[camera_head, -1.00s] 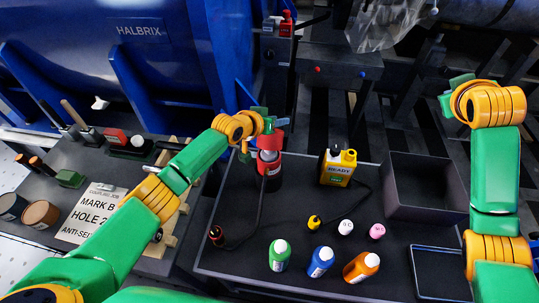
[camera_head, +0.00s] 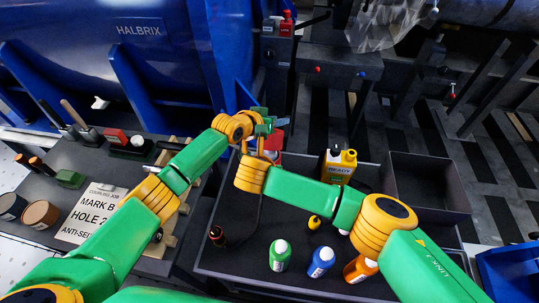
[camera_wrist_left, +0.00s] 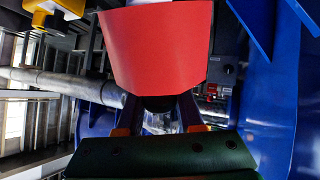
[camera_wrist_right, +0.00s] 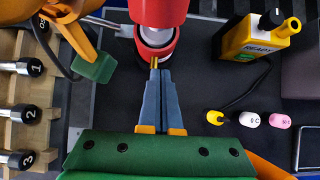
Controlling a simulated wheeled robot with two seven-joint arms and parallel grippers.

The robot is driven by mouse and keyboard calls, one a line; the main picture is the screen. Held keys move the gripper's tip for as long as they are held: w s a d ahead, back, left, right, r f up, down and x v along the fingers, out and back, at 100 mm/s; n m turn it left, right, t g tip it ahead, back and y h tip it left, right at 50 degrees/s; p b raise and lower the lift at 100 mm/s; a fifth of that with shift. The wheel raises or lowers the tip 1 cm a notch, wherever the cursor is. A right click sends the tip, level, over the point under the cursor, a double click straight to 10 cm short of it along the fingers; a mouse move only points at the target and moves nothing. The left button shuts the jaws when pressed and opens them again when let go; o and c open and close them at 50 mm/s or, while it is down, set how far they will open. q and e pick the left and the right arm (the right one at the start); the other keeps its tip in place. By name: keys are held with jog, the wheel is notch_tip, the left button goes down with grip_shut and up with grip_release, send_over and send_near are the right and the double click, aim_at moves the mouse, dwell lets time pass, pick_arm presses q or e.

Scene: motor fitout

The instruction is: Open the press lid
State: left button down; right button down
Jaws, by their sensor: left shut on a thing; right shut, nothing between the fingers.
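The press (camera_head: 275,157), a red upright piece with a silver collar, stands at the back left of the dark tray and is mostly hidden behind my arms. In the left wrist view its red tapered part (camera_wrist_left: 155,45) fills the top, and my left gripper (camera_wrist_left: 158,100) is shut on it. In the right wrist view the red top (camera_wrist_right: 158,12) sits above the silver collar (camera_wrist_right: 156,38). My right gripper (camera_wrist_right: 155,68) is shut and empty, its tips close to the collar; whether they touch it I cannot tell.
Green (camera_head: 280,255), blue (camera_head: 320,262) and orange (camera_head: 361,267) bottles stand at the front. An open dark bin (camera_head: 430,185) is at right. Numbered sockets (camera_wrist_right: 25,112) sit in a wooden rack at left.

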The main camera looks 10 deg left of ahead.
aim_at(271, 150)
pick_arm(q)
jog(key=shift+f, duration=0.15)
pick_arm(e)
jog(key=w, duration=0.3)
jog(key=shift+w+r, duration=0.15)
jog(key=shift+r, duration=0.25)
jog(key=shift+w+r, duration=0.2)
jog(key=shift+r, duration=0.1)
jog(key=shift+w+r, duration=0.35)
jog(key=shift+r, duration=0.15)
pick_arm(q)
jog(key=shift+f, duration=0.15)
pick_arm(e)
jog(key=shift+w+r, duration=0.1)
jog(key=shift+w, duration=0.15)
pick_arm(q)
jog(key=c, duration=0.6)
grip_release()
jog(key=shift+c, duration=0.2)
jog(key=shift+o, duration=0.4)
jog(key=shift+d, duration=0.15)
pick_arm(e)
jog(key=shift+r, duration=0.1)
